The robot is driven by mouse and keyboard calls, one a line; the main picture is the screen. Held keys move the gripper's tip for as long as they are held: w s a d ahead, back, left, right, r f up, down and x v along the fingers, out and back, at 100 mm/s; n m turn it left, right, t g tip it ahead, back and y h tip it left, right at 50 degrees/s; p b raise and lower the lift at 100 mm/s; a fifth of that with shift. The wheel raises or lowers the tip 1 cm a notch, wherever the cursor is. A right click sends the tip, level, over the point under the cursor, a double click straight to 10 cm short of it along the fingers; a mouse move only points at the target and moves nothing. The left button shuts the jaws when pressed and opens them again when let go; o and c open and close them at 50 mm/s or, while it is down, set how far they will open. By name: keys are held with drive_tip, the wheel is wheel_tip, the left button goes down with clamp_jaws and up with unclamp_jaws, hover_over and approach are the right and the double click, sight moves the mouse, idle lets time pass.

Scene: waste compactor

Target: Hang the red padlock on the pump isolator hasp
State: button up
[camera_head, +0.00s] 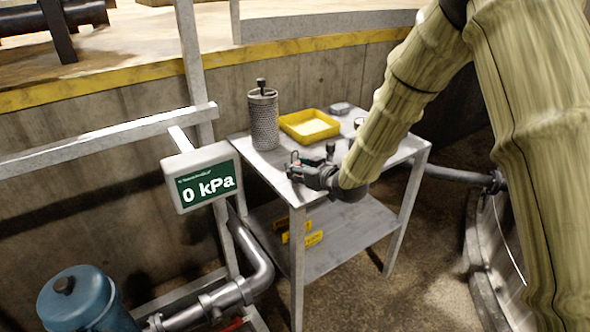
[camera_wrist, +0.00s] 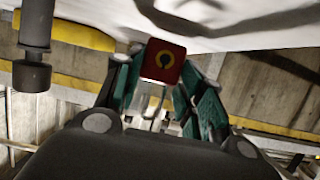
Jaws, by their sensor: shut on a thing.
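The red padlock (camera_wrist: 162,62) shows in the wrist view between the green-padded fingers of my gripper (camera_wrist: 155,85). Its red face carries a yellow ring around a dark keyhole. My gripper is shut on it. In the head view my gripper (camera_head: 300,168) is at the front left edge of the metal table (camera_head: 345,235), near the height of its top. The padlock is too small to make out clearly there. I cannot make out the pump isolator hasp in either view.
On the table stand a perforated metal cylinder (camera_head: 263,122) and a yellow tray (camera_head: 309,125). Yellow labelled items (camera_head: 303,233) lie on its lower shelf. A gauge display (camera_head: 201,178) reading 0 kPa, a rail (camera_head: 105,142) and a blue vessel (camera_head: 85,300) are to the left.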

drive_tip(key=shift+r+p, duration=1.2)
drive_tip(key=shift+r, duration=0.8)
